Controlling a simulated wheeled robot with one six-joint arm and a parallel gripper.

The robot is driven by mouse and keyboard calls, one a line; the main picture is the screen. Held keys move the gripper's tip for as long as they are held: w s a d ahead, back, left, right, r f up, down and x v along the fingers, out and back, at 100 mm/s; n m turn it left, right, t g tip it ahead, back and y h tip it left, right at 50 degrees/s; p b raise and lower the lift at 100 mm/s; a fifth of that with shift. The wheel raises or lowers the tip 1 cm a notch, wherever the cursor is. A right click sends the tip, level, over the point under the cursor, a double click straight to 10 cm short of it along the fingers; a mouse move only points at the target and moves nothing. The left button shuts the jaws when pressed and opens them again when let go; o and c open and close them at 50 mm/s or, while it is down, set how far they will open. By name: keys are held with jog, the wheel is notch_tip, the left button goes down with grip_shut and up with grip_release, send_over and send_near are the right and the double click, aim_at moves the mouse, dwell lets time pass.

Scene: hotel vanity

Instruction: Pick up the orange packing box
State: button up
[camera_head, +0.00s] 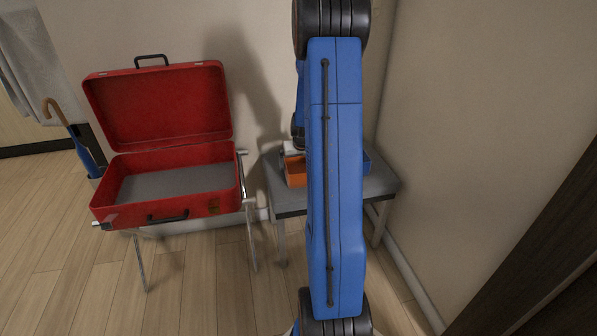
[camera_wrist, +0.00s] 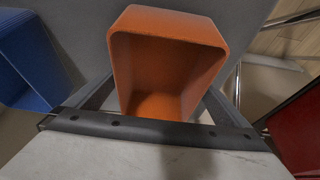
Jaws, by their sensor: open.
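The orange packing box (camera_head: 295,173) sits on the small grey table (camera_head: 376,187) against the wall, partly hidden by my blue arm. In the wrist view the open-topped orange box (camera_wrist: 168,22) fills the upper middle, its hollow inside facing the camera. My gripper (camera_wrist: 160,92) is open, with a dark finger showing at the left and right of the box. The box lies between or just beyond the fingers; I cannot tell whether they touch it. In the head view my arm hides most of the gripper.
A blue box (camera_wrist: 30,62) stands to the left of the orange one in the wrist view, also partly visible in the head view (camera_head: 366,162). An open red suitcase (camera_head: 168,195) rests on a metal rack left of the table. A wall closes the right side.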

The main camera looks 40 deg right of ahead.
jog(key=shift+f, duration=0.2)
jog(key=c, duration=0.9)
